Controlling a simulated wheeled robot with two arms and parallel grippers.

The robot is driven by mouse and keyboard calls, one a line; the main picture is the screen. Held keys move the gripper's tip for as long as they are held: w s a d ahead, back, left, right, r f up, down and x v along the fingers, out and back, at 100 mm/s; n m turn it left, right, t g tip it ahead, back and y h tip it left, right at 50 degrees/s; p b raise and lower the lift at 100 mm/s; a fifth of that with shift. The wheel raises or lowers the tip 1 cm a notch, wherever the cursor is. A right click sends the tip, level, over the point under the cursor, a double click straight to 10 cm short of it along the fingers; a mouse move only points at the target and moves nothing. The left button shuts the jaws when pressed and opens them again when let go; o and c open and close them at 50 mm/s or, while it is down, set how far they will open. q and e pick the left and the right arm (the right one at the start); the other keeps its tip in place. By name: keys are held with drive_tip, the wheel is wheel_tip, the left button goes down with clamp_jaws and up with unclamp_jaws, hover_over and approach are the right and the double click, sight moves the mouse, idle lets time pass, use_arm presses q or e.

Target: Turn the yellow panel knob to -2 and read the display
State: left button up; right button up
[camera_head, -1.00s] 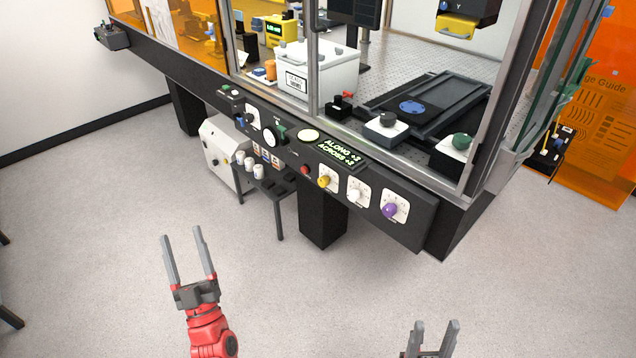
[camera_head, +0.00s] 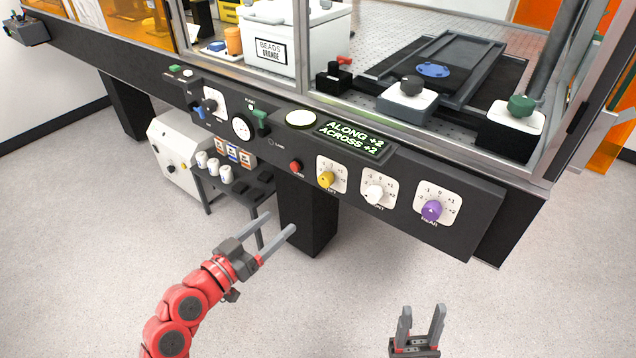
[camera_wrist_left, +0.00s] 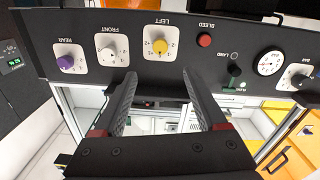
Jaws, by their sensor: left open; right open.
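The yellow knob (camera_head: 326,180) sits on a white scale plate on the front panel (camera_head: 470,208); it also shows in the left wrist view (camera_wrist_left: 160,46), upside down, labelled LEFT. I cannot tell its exact setting. The display (camera_head: 350,138) is lit green and reads ALONG +2, ACROSS +2. My left gripper (camera_head: 281,223) is open and empty, below and in front of the panel, apart from the knob. In the left wrist view its fingers (camera_wrist_left: 158,80) point toward the yellow knob. My right gripper (camera_head: 422,314) is open and empty, low in the picture.
A white knob (camera_head: 373,194) and a purple knob (camera_head: 432,210) sit to the right of the yellow one. A red button (camera_head: 295,166) sits close on its left. A dark support leg (camera_head: 308,215) stands below the panel. The floor in front is clear.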

sight(323, 182)
use_arm(q)
drive_tip(key=p+x, duration=0.1)
drive_tip(key=x, duration=1.5)
drive_tip(key=shift+w+d+r, duration=0.1)
drive_tip(key=shift+w+d, duration=0.05)
clamp_jaws()
